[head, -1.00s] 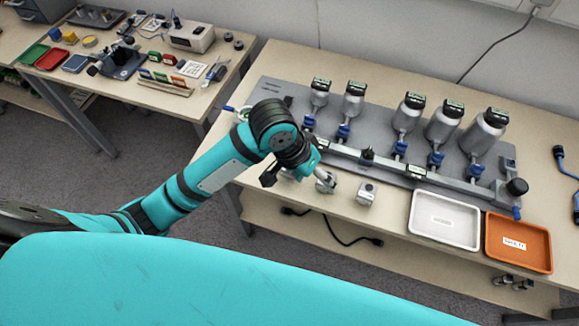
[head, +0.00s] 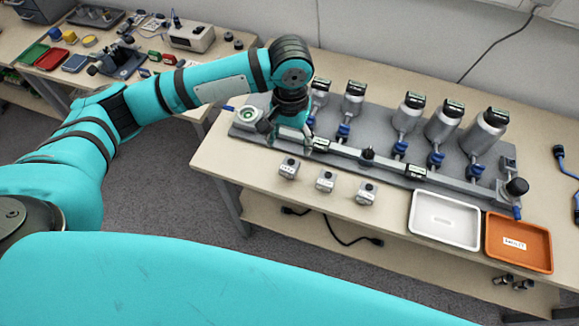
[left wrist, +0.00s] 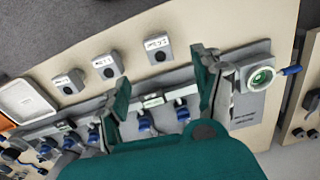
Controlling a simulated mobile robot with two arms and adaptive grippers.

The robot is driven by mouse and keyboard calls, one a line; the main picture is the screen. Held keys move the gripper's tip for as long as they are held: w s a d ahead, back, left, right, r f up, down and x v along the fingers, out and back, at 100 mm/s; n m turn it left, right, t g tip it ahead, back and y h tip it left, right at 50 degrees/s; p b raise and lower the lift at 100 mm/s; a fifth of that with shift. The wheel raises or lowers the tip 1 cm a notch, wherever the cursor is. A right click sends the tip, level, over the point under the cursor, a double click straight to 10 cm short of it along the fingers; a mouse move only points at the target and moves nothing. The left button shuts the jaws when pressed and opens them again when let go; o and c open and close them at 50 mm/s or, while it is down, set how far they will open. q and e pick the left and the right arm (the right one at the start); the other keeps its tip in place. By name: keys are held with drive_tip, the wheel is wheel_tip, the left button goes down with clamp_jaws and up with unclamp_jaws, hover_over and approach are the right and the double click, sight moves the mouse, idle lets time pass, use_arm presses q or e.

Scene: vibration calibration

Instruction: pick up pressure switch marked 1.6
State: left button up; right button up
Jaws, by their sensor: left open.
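Three small grey pressure switches with black knobs stand in a row on the table's front part: the left one (head: 289,168), the middle one (head: 326,181) and the right one (head: 366,194). In the left wrist view they are the near one (left wrist: 157,47), the middle one (left wrist: 106,66) and the far one (left wrist: 69,81). Each has a white label, too blurred for me to read a 1.6. My left gripper (head: 300,138) hangs over the rig's left part, behind the left switch and apart from it. Its fingers (left wrist: 163,86) are spread and empty.
The grey rig plate (head: 270,95) carries several silver canisters, a rail and a round green gauge (head: 250,114). A white tray (head: 444,242) and an orange tray (head: 490,246) stand at the front right. Another table (head: 110,88) with tools is at the left.

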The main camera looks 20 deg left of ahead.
sight(290, 164)
use_arm(q)
wheel_tip(290, 164, down, 5)
drive_tip(key=shift+s+f, duration=0.15)
drive_tip(key=shift+f, duration=1.2)
drive_tip(key=shift+s+f, duration=0.1)
drive_tip(key=shift+f, duration=1.2)
drive_tip(key=shift+c, duration=0.4)
clamp_jaws()
drive_tip(key=shift+r, duration=0.1)
